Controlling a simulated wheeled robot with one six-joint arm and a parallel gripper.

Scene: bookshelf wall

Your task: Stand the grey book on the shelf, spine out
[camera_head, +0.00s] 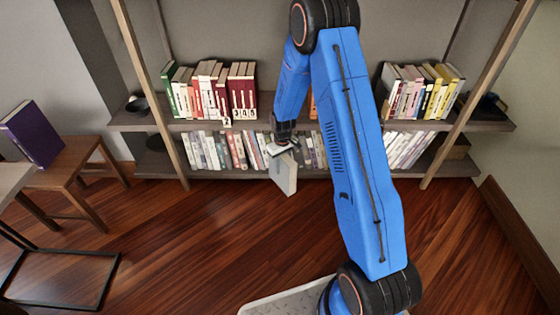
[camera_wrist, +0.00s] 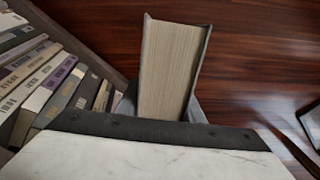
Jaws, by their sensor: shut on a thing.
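The grey book (camera_head: 286,174) hangs tilted in my gripper (camera_head: 281,148), in front of the lower shelf in the head view. In the wrist view the grey book (camera_wrist: 172,68) shows its cream page edges between grey covers. My gripper is shut on it; the fingers are mostly hidden in the wrist view. The upper shelf (camera_head: 140,122) holds a group of books on the left and another on the right. Its middle is partly hidden by my arm. The lower shelf (camera_head: 225,174) carries a long row of books.
A purple book (camera_head: 34,134) stands on a wooden side table (camera_head: 75,158) at the left. Dark bowls (camera_head: 137,104) sit at the upper shelf's left end. Wooden uprights (camera_head: 150,85) frame the shelves. The wooden floor before the shelves is largely clear.

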